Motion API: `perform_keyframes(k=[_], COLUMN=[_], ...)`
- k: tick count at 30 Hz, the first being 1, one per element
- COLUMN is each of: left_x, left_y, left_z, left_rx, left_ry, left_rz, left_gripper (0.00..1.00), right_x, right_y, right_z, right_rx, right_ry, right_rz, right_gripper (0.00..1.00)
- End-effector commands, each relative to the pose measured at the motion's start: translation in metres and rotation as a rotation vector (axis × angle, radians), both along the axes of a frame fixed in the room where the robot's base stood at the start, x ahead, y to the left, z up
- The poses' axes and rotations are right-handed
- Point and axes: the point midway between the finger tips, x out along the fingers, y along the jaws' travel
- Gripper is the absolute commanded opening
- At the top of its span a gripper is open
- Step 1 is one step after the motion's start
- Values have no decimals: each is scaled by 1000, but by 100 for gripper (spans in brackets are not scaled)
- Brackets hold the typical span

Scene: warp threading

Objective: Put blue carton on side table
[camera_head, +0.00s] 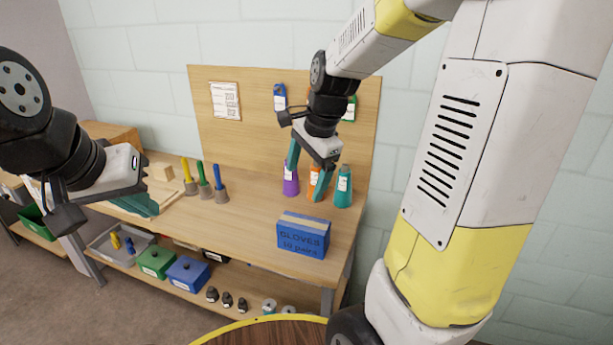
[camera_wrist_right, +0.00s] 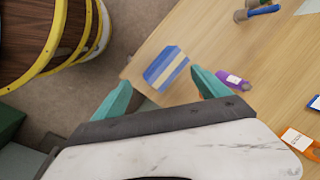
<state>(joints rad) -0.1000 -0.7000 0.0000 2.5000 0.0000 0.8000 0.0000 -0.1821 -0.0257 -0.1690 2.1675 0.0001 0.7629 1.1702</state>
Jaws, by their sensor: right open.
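The blue carton (camera_head: 303,237), a box lettered "GLOVES 10 pairs" with a tan band on top, sits near the front right edge of the wooden workbench (camera_head: 240,215). In the right wrist view the carton (camera_wrist_right: 167,67) lies beyond and between the fingers. My right gripper (camera_head: 306,178) is open and empty, above and behind the carton, with teal fingers apart. It also shows in the wrist view (camera_wrist_right: 158,78). A round dark wood top with a yellow rim, likely the side table (camera_head: 270,333), shows at the bottom edge. My left gripper (camera_head: 145,205) is over the bench's left end; its finger gap is unclear.
Purple (camera_head: 291,180), orange (camera_head: 314,182) and teal (camera_head: 343,186) bottles stand behind the carton, close to my right fingers. Yellow, green and blue handled tools (camera_head: 204,180) stand left. A lower shelf holds green (camera_head: 156,261) and blue (camera_head: 188,273) bins. The bench middle is clear.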

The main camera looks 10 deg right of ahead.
Motion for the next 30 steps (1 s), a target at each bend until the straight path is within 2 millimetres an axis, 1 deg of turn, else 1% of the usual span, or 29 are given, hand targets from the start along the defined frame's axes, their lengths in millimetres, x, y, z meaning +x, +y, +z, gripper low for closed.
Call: perform_keyframes(k=[1, 3, 5, 6, 9, 12, 15, 18, 30], left_x=[0, 0, 0, 0, 0, 0, 0, 0, 0], left_y=[0, 0, 0, 0, 0, 0, 0, 0, 0], left_z=[0, 0, 0, 0, 0, 0, 0, 0, 0], left_rx=[0, 0, 0, 0, 0, 0, 0, 0, 0], left_ry=[0, 0, 0, 0, 0, 0, 0, 0, 0], left_rz=[0, 0, 0, 0, 0, 0, 0, 0, 0], left_gripper=[0, 0, 0, 0, 0, 0, 0, 0, 0], right_x=[-18, -42, -63, -77, -107, -130, -144, -150, -151], right_y=[0, 2, 3, 4, 5, 6, 7, 8, 8], right_z=[18, 37, 50, 57, 69, 74, 76, 76, 76], right_rx=[-17, -60, -109, -145, -243, -333, -398, -432, -437], right_ry=[-63, -145, -216, -261, -356, -424, -462, -479, -482], right_rz=[117, 299, 452, 551, 769, 937, 1045, 1099, 1110], right_gripper=[85, 85, 85, 85, 85, 85, 85, 85, 85])
